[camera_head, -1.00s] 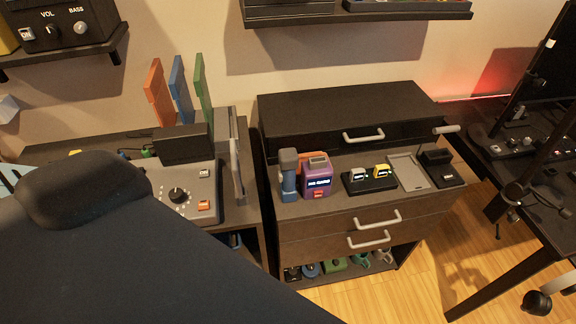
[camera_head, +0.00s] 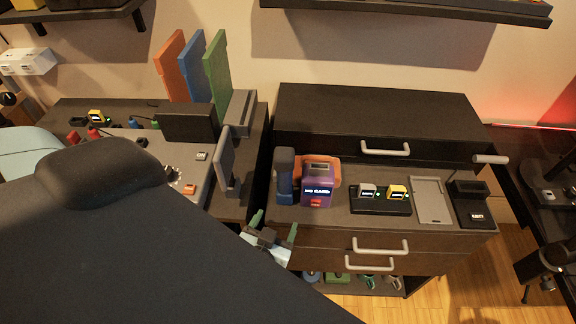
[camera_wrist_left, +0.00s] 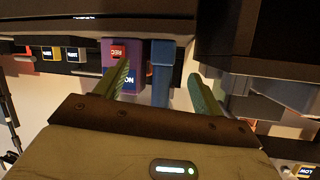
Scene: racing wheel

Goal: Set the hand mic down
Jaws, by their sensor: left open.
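An upright blue-grey object with a thicker head (camera_head: 286,175) stands on the cabinet top at its left end; it may be the hand mic, but I cannot be sure. Beside it is a purple box with an orange part (camera_head: 317,187). My left gripper (camera_head: 275,226) is open and empty, just in front of the cabinet's front edge, below and nearer than the blue object. In the left wrist view its green fingers (camera_wrist_left: 160,82) are spread, with the blue object (camera_wrist_left: 161,70) showing between them, apart from both. My right gripper is not in view.
Right of the purple box are a black tray with two small items (camera_head: 381,200), a grey flat tray (camera_head: 431,199) and a black block (camera_head: 474,203). A grey control panel (camera_head: 190,160) and upright panel (camera_head: 226,160) stand left. Drawer handles (camera_head: 380,247) protrude below. My dark arm covers the lower left.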

